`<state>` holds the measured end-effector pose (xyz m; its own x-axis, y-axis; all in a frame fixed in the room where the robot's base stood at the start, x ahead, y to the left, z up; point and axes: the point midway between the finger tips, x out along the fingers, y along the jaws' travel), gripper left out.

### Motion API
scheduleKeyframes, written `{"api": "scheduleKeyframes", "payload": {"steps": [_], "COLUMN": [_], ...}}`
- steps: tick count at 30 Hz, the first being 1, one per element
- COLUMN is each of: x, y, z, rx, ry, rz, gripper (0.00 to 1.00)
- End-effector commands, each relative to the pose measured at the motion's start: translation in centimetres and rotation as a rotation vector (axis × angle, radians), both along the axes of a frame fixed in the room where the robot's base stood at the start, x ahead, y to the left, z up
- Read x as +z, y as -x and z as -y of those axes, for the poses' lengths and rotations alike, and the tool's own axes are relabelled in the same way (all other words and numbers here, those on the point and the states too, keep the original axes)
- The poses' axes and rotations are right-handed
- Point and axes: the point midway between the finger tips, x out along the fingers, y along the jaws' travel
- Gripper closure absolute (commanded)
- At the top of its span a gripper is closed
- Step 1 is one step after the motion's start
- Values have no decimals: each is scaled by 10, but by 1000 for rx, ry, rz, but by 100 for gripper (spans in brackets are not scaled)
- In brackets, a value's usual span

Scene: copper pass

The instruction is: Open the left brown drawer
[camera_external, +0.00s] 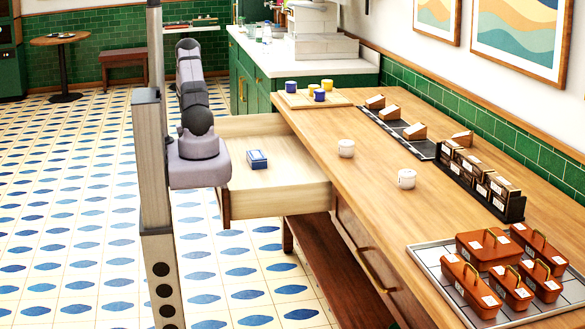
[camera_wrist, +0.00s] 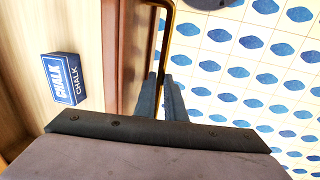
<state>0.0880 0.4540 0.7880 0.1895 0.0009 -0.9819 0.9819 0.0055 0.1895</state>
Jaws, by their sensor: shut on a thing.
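The left brown drawer (camera_external: 285,204) stands pulled far out of the wooden counter, at the centre of the external view. Its inside is pale wood and its front is brown. The wrist view shows the brown front (camera_wrist: 128,60) and a brass bar handle (camera_wrist: 166,40). My gripper (camera_wrist: 162,98) is shut on this handle, one dark finger on each side of the bar. In the external view my wrist hides the handle and the fingers. A blue chalk box (camera_external: 257,159) lies inside the drawer and also shows in the wrist view (camera_wrist: 63,78).
A second drawer (camera_external: 362,262) nearer the camera is closed. The countertop (camera_external: 330,225) carries two white cups (camera_external: 346,148), a tray (camera_external: 440,275) of brown lidded boxes, and a black rack (camera_external: 515,208). A board with several cups (camera_external: 291,87) sits at the far end. The tiled floor beside the drawer is clear.

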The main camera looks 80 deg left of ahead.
Motion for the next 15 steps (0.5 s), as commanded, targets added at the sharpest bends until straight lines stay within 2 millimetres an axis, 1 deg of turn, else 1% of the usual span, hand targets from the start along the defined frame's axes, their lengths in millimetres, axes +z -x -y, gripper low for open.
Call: {"api": "scheduleKeyframes", "payload": {"steps": [11,12,13,14,15], "x": [1,1,1,1,1], "y": [2,2,2,2,2], "z": [-1,-1,-1,-1,-1], "rx": [0,0,0,0,0], "ry": [-2,-2,-2,-2,-2], "rz": [0,0,0,0,0], "gripper": [100,83,76,71,71]}}
